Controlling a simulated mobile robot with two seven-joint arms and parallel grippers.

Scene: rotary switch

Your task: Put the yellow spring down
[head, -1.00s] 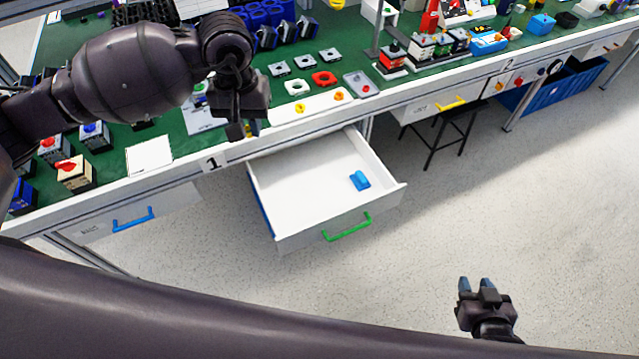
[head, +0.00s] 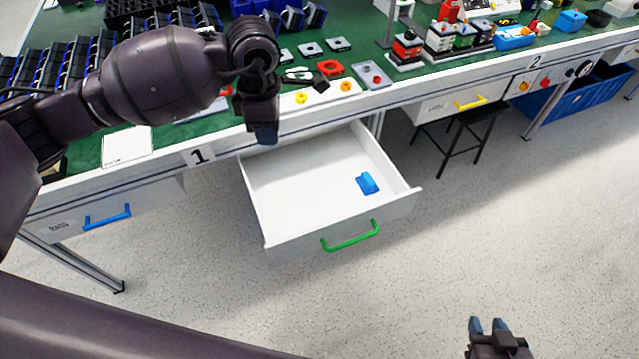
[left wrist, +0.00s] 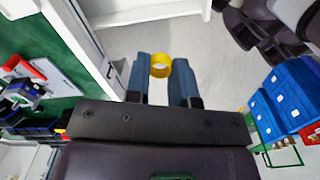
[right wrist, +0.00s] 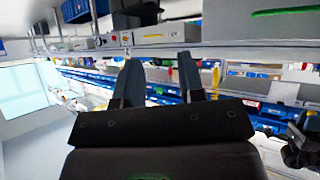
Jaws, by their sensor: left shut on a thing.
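The yellow spring (left wrist: 167,66) shows in the left wrist view as a yellow ring between the fingertips of my left gripper (left wrist: 161,72), which is shut on it. In the head view my left gripper (head: 262,135) is at the table's front edge, over the back left part of an open white drawer (head: 310,202); the spring is hidden there. My right gripper (head: 488,326) is low at the bottom right of the head view, over the floor. Its fingers are apart and empty in the right wrist view (right wrist: 160,80).
A blue part (head: 367,183) lies in the drawer's right half; the rest of the drawer floor looks clear. The drawer has a green handle (head: 350,236). A white strip (head: 318,97) with yellow and orange knobs lies on the green tabletop behind. A black stool (head: 460,130) stands right of the drawer.

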